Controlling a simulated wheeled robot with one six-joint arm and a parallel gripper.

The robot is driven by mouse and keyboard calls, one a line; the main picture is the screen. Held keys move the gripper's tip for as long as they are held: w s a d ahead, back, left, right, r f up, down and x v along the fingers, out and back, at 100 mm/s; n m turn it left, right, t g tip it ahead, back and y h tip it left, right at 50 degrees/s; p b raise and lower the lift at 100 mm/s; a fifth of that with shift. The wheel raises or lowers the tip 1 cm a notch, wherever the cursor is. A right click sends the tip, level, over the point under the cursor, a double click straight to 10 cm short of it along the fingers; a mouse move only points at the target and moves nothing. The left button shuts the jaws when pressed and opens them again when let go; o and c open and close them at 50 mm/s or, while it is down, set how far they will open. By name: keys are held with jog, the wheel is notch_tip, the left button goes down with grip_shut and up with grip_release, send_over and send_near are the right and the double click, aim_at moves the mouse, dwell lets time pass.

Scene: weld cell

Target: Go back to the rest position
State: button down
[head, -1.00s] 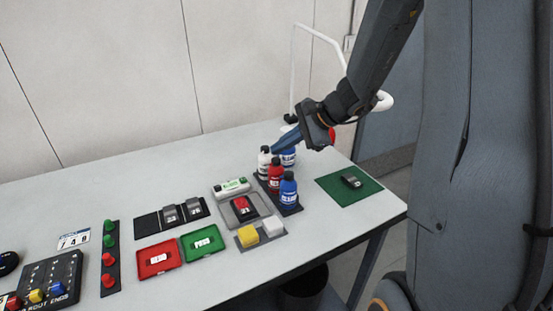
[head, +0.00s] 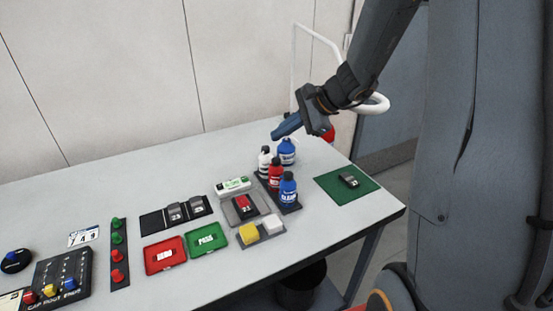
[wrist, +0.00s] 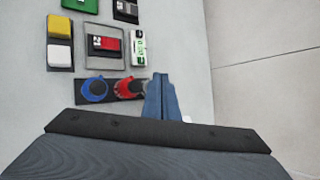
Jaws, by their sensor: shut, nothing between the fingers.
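My gripper (head: 287,127) is above the back right part of the table in the head view, over the bottles and apart from them. Its blue fingers are together and empty; they also show shut in the wrist view (wrist: 161,95). Below and in front of it, a white, a red (head: 275,174) and a blue bottle (head: 288,190) stand in a dark rack (head: 291,206). Another blue bottle (head: 287,152) stands behind them. In the wrist view the fingers hide part of the rack's right end.
A green mat (head: 336,188) with a dark part lies at the right. A white curved tube (head: 372,106) is behind my arm. Red (head: 151,265) and green trays (head: 190,247), a button strip (head: 121,270) and a button panel (head: 67,270) are at the left. The table's back left is clear.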

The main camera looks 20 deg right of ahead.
jog(key=s+f+n+g+h+b, duration=0.1)
jog(key=s+f+n+g+h, duration=0.1)
jog(key=s+n, duration=0.6)
jog(key=s+a+f+n+g+h+b, duration=0.1)
jog(key=s+f+n+h, duration=0.4)
jog(key=s, duration=0.8)
jog(key=shift+f+n+g+b, duration=0.55)
jog(key=shift+f+n, duration=0.25)
jog(key=shift+n, duration=0.9)
jog(key=shift+s, duration=0.1)
